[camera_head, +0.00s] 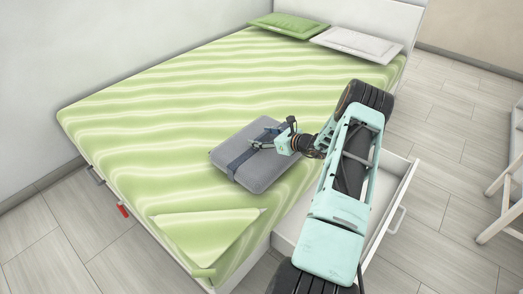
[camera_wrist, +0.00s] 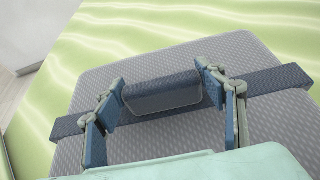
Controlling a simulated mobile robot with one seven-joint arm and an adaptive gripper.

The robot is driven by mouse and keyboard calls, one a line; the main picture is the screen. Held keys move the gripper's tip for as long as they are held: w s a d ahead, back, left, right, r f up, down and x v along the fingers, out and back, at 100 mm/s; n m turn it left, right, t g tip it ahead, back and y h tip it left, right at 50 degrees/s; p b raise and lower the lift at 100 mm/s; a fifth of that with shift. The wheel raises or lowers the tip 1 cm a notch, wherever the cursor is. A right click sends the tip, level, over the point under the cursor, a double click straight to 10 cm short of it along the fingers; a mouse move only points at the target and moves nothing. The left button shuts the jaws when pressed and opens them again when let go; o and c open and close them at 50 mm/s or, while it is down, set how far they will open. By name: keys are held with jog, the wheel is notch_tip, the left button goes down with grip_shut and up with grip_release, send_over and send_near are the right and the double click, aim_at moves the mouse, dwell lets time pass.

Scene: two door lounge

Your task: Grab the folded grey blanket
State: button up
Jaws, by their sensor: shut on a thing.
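The folded grey blanket (camera_head: 264,176) lies flat on the green bed, near its right edge, with a dark blue strap (camera_head: 240,160) around it. In the wrist view the blanket (camera_wrist: 150,52) shows a fine woven pattern and fills the middle. A dark blue padded grip (camera_wrist: 162,93) sits on the strap, between the two fingers. My gripper (camera_head: 272,139) is over the blanket's upper right part. In the wrist view my gripper (camera_wrist: 164,88) is shut on the blanket's grip, a finger at each end. The arm hides a little of the bed edge.
The bed (camera_head: 160,110) has a green pillow (camera_head: 287,24) and a white pillow (camera_head: 357,43) at its head. A folded green cloth (camera_head: 205,238) lies at the near corner. An open white drawer (camera_head: 400,190) juts out at the right. A white stool (camera_head: 505,190) stands far right.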

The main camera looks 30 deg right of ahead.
jog(key=shift+c, duration=1.3)
jog(key=shift+w+r, duration=0.1)
jog(key=shift+r, duration=0.05)
jog(key=shift+r, duration=0.1)
